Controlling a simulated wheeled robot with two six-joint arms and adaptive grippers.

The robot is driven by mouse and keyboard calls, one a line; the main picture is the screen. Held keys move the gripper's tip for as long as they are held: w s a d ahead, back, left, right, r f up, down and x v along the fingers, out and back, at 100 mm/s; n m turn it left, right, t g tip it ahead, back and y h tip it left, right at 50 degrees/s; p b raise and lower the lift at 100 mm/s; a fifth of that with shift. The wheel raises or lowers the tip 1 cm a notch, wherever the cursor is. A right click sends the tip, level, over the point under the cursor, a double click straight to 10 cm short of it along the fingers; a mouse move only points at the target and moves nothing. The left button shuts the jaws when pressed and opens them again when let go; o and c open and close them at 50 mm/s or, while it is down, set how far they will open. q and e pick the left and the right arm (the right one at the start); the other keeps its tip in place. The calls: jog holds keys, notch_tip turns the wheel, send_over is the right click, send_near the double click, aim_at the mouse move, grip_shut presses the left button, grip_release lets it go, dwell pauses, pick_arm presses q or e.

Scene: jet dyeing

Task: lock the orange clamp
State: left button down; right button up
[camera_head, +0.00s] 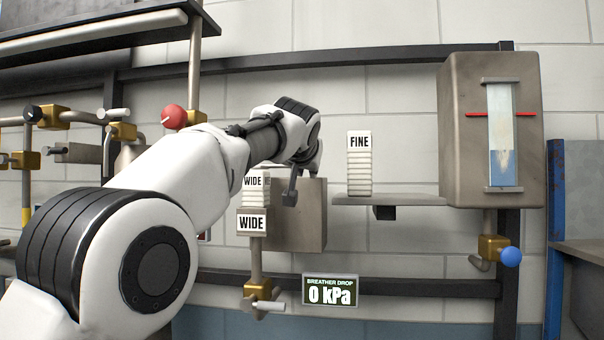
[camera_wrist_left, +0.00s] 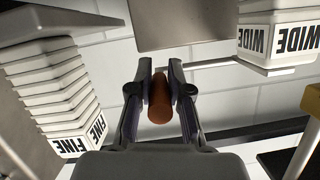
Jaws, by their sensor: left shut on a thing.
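My left gripper (camera_head: 292,190) reaches in from the left in the head view, in front of the grey box with the WIDE stacks. In the left wrist view, its two fingers (camera_wrist_left: 160,88) are closed on an orange-brown rounded piece, which I take to be the handle of the orange clamp (camera_wrist_left: 159,104). The piece sits between the fingers and touches them. In the head view the clamp is hidden behind my gripper and arm, so I cannot tell its lock position. My right gripper is not in view.
A FINE stack (camera_head: 359,165) stands on a shelf (camera_head: 410,200) right of my gripper. WIDE stacks (camera_head: 251,223) are at its left, by the grey box (camera_head: 300,222). A gauge box (camera_head: 460,130) hangs at right. The display (camera_head: 330,290) below reads 0 kPa.

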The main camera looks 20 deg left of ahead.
pick_arm(q)
jog(key=shift+r, duration=0.25)
jog(key=c, duration=1.4)
grip_release()
jog(key=shift+c, duration=0.2)
jog(key=o, duration=0.4)
jog(key=shift+w, duration=0.1)
jog(key=shift+c, duration=0.2)
jog(key=shift+w+f, duration=0.15)
jog(key=shift+f, duration=0.05)
jog(key=v, duration=0.7)
